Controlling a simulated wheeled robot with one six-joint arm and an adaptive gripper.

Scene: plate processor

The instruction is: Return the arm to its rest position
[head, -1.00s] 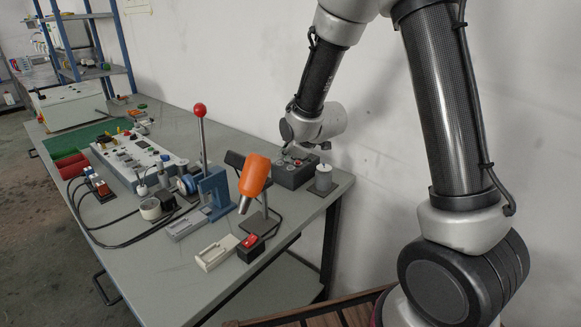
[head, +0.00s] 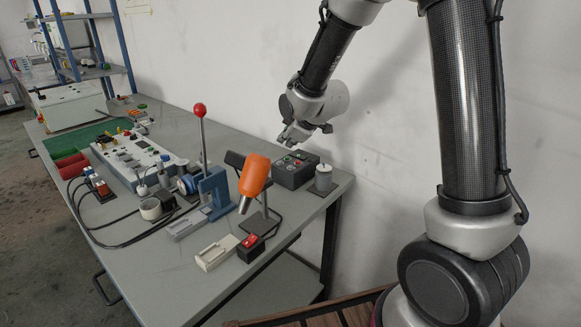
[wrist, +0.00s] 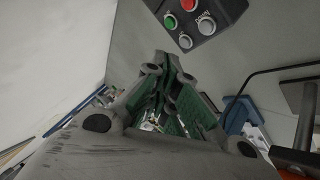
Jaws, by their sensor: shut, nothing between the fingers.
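My gripper (head: 290,140) hangs in the air above the back right of the table, over the dark button box (head: 293,170). It is shut and holds nothing. In the wrist view my gripper (wrist: 162,55) shows its fingers together. The button box (wrist: 196,14) is at the top of that view, with red, green and grey buttons, clear of the fingers. My arm comes down from the upper right of the head view, beside the wall.
The grey table (head: 160,275) carries an orange heat gun (head: 254,176), a blue press with a red-knobbed lever (head: 200,110), a grey cylinder (head: 324,178) and a panel of controls (head: 140,160). The white wall is close behind my arm. The air above the table's front is free.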

